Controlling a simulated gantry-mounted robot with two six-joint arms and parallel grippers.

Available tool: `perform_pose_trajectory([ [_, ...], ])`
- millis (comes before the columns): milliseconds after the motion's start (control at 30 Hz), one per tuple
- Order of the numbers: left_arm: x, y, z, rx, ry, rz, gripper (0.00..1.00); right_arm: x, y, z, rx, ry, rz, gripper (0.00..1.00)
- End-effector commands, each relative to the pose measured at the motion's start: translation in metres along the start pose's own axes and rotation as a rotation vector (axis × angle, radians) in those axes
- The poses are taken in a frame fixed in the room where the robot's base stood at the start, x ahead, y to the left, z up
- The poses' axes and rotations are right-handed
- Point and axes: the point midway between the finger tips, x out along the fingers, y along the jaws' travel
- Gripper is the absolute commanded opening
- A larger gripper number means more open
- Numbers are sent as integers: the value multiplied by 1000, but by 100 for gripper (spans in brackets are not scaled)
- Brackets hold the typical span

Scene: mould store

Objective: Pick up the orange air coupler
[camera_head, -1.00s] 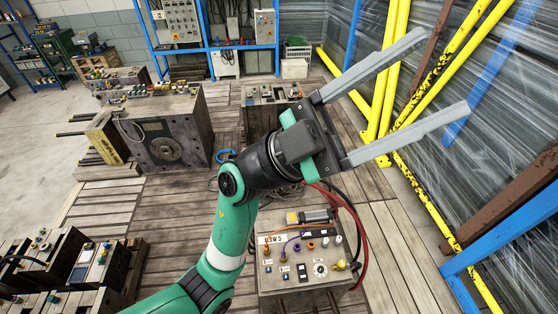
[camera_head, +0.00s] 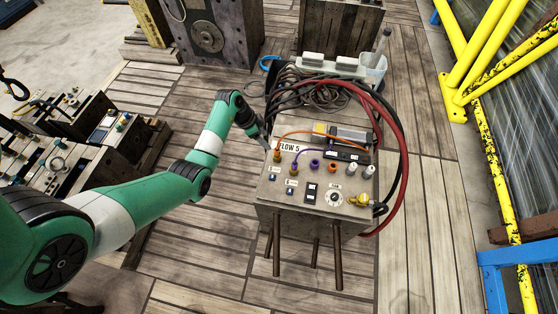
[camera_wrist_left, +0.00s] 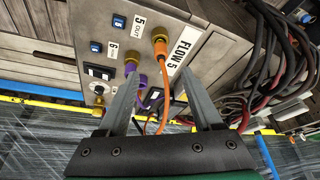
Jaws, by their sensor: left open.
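The orange air coupler (camera_head: 277,155) sits upright on a brass fitting at the back left of the grey panel box (camera_head: 300,210), near the "FLOW 5" label. In the left wrist view the orange coupler (camera_wrist_left: 160,49) shows ahead, between the lines of the fingers, with its orange hose curving down toward me. My left gripper (camera_wrist_left: 161,78) is open, with nothing held. In the head view the left gripper (camera_head: 265,141) is just behind and left of the coupler, partly hidden by its wrist. My right gripper is not in view.
A purple coupler (camera_wrist_left: 130,66) with a purple hose stands close beside the orange one. Purple, orange and white ports, switches, a dial (camera_head: 334,198) and a brass valve (camera_head: 360,200) crowd the panel. Red and black hoses (camera_head: 398,140) loop around its right side.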

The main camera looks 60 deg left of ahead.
Motion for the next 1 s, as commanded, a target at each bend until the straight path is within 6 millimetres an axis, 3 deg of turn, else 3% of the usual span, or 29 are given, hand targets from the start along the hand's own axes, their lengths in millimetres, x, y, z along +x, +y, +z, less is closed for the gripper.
perform_pose_trajectory([
  [133,3,-1,-1,1,3,-2,67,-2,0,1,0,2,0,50],
  [400,55,-1,0,4,4,-2,67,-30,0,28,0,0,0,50],
  [667,64,-1,-2,4,5,-3,67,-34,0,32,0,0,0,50],
  [1000,114,-2,2,4,5,-2,67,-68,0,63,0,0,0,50],
])
